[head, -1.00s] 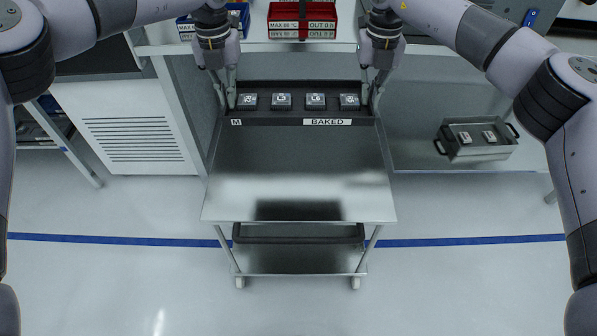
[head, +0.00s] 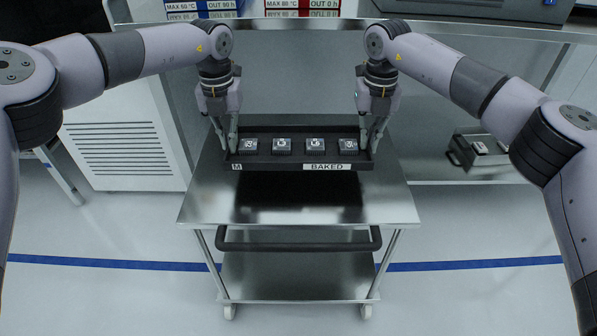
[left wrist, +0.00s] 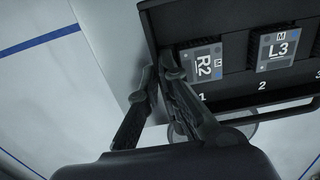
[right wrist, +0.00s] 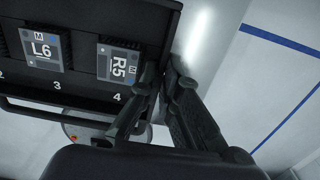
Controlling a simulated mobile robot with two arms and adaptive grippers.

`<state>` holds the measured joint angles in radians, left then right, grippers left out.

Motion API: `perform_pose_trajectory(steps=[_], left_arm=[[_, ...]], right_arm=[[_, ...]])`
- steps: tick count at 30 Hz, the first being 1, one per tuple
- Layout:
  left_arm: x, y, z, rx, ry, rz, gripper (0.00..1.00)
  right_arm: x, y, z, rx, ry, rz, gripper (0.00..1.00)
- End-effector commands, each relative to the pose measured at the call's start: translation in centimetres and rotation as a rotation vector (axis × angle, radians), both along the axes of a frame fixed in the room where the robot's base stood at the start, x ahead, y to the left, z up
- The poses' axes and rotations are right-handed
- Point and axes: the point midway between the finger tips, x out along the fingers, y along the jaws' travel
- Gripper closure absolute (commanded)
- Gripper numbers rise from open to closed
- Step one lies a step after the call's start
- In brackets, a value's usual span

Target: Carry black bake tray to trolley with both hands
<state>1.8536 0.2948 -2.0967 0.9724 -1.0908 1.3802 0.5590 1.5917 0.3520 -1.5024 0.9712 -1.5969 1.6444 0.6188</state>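The black bake tray (head: 275,166), labelled BAKED, holds several square modules in a row. It is level over the rear half of the steel trolley top (head: 215,207), with a dark reflection in front of it. I cannot tell whether it touches the top. My left gripper (head: 231,148) is shut on the tray's left end wall; the left wrist view shows its fingertips (left wrist: 160,68) meeting there. My right gripper (head: 368,147) is shut on the right end wall, and its fingertips (right wrist: 163,72) show in the right wrist view. The tray's underside is hidden.
Behind the trolley is a steel bench with blue (head: 200,8) and red (head: 302,8) bins. A tray with modules (head: 462,153) sits on the lower shelf at right. A white vented cabinet (head: 125,150) stands at left. The trolley's front handle (head: 300,247) faces me, with clear floor around.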

Motion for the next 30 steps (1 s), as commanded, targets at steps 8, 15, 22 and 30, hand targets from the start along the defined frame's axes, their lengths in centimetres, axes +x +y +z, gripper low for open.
perform_pose_trajectory(steps=[8, 15, 22, 30], left_arm=[[0.1, 0.2, -0.9, 0.003, -0.002, 0.003, 1.00], [0.1, 0.2, -1.0, 0.003, -0.001, 0.003, 1.00], [0.1, 0.2, -1.6, 0.003, -0.001, 0.003, 1.00], [0.1, 0.2, -3.0, 0.003, -0.001, 0.003, 1.00]], right_arm=[[0.0, -0.2, -0.9, -0.003, -0.001, -0.003, 1.00], [0.0, -0.2, -1.0, -0.003, -0.001, -0.003, 1.00], [0.0, -0.2, -1.6, -0.003, 0.000, -0.003, 1.00], [0.0, -0.2, -3.0, -0.003, 0.000, -0.003, 1.00]])
